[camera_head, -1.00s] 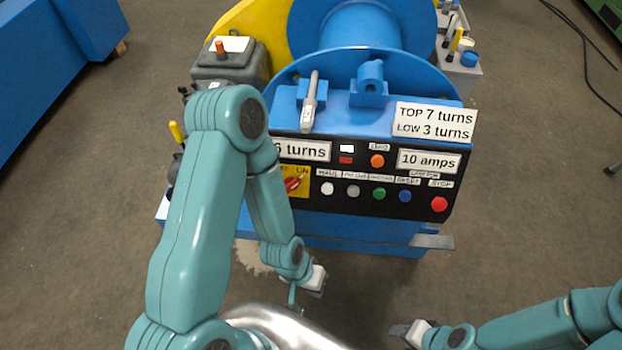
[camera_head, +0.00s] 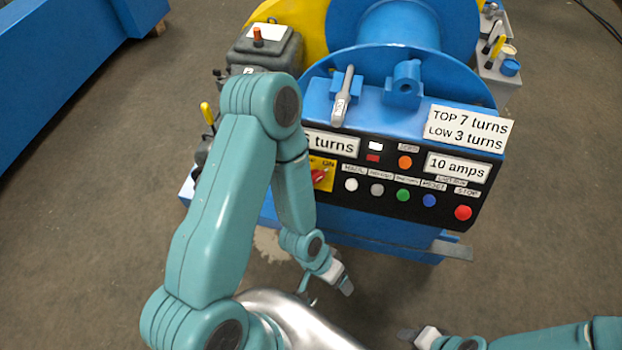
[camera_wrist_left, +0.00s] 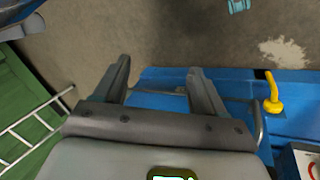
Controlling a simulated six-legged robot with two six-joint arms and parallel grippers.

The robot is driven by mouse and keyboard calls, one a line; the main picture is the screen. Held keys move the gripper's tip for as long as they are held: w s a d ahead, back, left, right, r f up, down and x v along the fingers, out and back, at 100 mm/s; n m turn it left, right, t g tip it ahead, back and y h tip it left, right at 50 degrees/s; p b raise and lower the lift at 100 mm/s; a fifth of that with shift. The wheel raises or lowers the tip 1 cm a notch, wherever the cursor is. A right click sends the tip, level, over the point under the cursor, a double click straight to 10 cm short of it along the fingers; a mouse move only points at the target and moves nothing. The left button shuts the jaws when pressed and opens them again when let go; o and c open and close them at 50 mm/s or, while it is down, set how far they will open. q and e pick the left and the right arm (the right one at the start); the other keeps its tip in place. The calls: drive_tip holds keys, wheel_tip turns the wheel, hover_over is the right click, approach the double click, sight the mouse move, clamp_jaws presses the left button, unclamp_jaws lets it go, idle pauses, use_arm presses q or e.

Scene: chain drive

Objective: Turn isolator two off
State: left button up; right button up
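A red rotary switch (camera_head: 318,175) on a yellow plate sits at the left of the black control panel (camera_head: 380,203). "ON" is readable above it; my left arm hides part of the plate. No label naming isolator two is readable. My left gripper (camera_head: 342,284) hangs in front of and below the panel, apart from it. In the left wrist view its two fingers (camera_wrist_left: 158,66) are spread with nothing between them. A yellow handle (camera_wrist_left: 272,97) shows at the right there, outside the fingers. My right gripper (camera_head: 408,334) is at the bottom edge, too small to judge.
The blue winch machine (camera_head: 400,60) fills the centre, with a grey lever (camera_head: 343,97) on top. Panel buttons include a red stop button (camera_head: 463,212). A yellow-handled lever (camera_head: 207,113) stands left. A flat grey bar (camera_head: 453,250) juts out below the panel. Floor in front is open.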

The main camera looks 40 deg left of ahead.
use_arm(q)
drive_tip(key=o, duration=0.3)
drive_tip(key=w+d+m, duration=0.1)
drive_tip(key=w+r+m+t+h, duration=0.1)
drive_tip(key=w+m, duration=0.1)
drive_tip(key=w+d+r+m+h, duration=0.1)
drive_tip(key=w+m, duration=0.1)
drive_tip(key=shift+d+r+t, duration=0.2)
drive_tip(key=shift+d+t, duration=0.1)
drive_tip(key=shift+t, duration=0.1)
wheel_tip(320, 180, up, 14)
drive_tip(key=m+t+h+b, duration=0.1)
drive_tip(key=m+h+b, duration=0.2)
drive_tip(key=m, duration=1.8)
hover_over(312, 179)
drive_tip(key=s+d, duration=0.4)
drive_tip(key=d, duration=0.2)
drive_tip(key=s+a+r+t+y+b, duration=0.1)
drive_tip(key=s+a+r+y, duration=0.1)
drive_tip(key=a, duration=0.5)
drive_tip(key=s+a+r+t+y+b, duration=0.1)
drive_tip(key=s+a+r+y, duration=0.1)
drive_tip(key=a, duration=0.5)
drive_tip(key=b+x, duration=0.5)
drive_tip(key=x, duration=1.1)
drive_tip(key=shift+d+f, duration=0.2)
drive_tip(key=shift+d, duration=0.05)
drive_tip(key=c, duration=1)
